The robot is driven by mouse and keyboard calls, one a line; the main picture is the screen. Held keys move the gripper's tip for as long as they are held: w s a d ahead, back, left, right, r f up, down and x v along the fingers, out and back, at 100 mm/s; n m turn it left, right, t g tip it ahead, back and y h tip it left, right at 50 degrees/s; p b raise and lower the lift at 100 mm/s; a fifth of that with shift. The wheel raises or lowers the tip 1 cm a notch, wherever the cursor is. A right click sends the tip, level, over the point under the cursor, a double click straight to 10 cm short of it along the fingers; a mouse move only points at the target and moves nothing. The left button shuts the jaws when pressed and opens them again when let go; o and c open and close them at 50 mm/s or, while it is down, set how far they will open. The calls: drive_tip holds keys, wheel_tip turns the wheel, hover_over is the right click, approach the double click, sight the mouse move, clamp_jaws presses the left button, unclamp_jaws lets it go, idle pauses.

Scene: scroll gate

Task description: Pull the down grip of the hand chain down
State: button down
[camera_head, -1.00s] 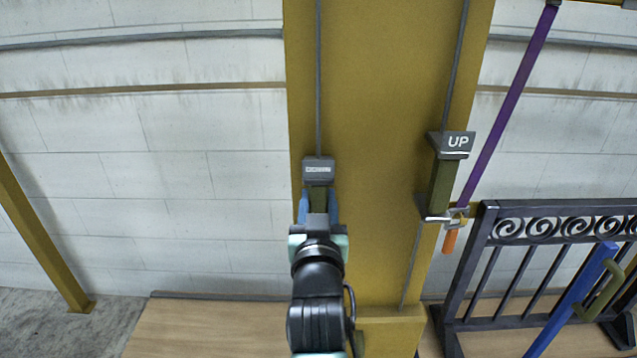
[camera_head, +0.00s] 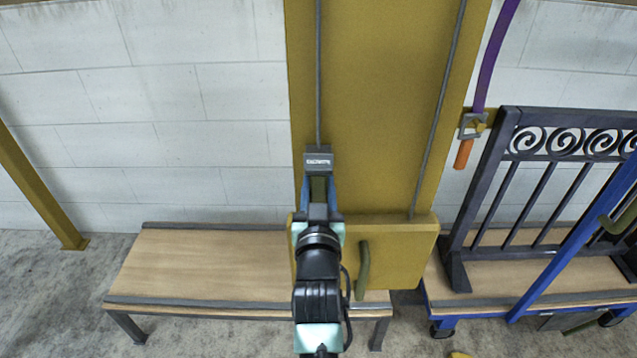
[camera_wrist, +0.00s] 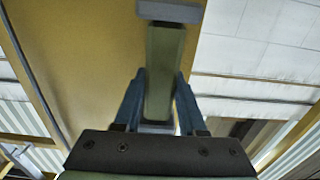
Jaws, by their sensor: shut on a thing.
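The down grip is an olive-green bar with a dark grey labelled cap (camera_head: 318,160), hanging on the left strand of the hand chain (camera_head: 318,70) in front of a yellow column. The label is too small to read. My gripper (camera_head: 319,195) is shut on the down grip, its blue fingers on both sides of the bar below the cap. The wrist view shows the green bar (camera_wrist: 165,60) upright between the fingers of my gripper (camera_wrist: 158,95). The right strand (camera_head: 440,110) is bare in this view; the up grip is out of sight.
A yellow box (camera_head: 405,250) with an olive handle (camera_head: 363,270) stands at the column's foot. A wooden bench (camera_head: 200,265) is below left. A dark scroll gate (camera_head: 500,180) stands on a blue wheeled cart at right. A purple strap (camera_head: 492,55) with an orange end hangs nearby.

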drive_tip(key=shift+f, duration=0.6)
drive_tip(key=c, duration=0.8)
unclamp_jaws()
drive_tip(key=shift+o, duration=1.6)
drive_tip(key=shift+r, duration=0.3)
drive_tip(key=s+p, duration=0.1)
drive_tip(key=s, duration=1.2)
drive_tip(key=shift+p, duration=0.3)
